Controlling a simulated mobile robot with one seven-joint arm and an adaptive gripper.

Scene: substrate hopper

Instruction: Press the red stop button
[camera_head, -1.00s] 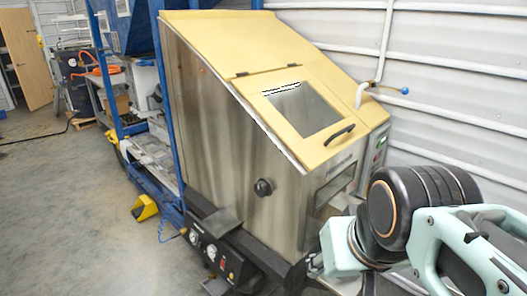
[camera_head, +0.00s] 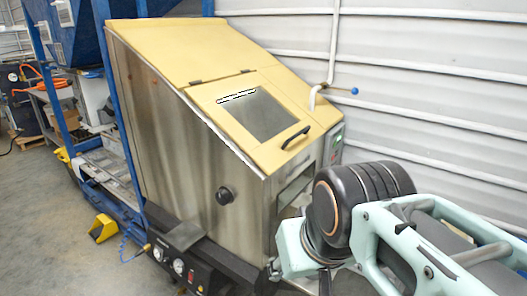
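The hopper (camera_head: 180,130) is a steel cabinet with a sloped yellow lid. A narrow control panel (camera_head: 333,145) with a green patch sits on its right side, seen at a steep angle and partly behind my arm. A small red spot (camera_head: 190,276) shows on the low black gauge panel; I cannot tell whether it is a button. No red stop button can be made out clearly. My arm reaches in from the right. Dark parts at its left end, seemingly my gripper (camera_head: 274,269), are in front of the hopper's lower right corner. The fingers cannot be made out clearly.
A blue frame (camera_head: 121,100) and a conveyor stand left of the hopper. A yellow foot pedal (camera_head: 103,228) is on the floor.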

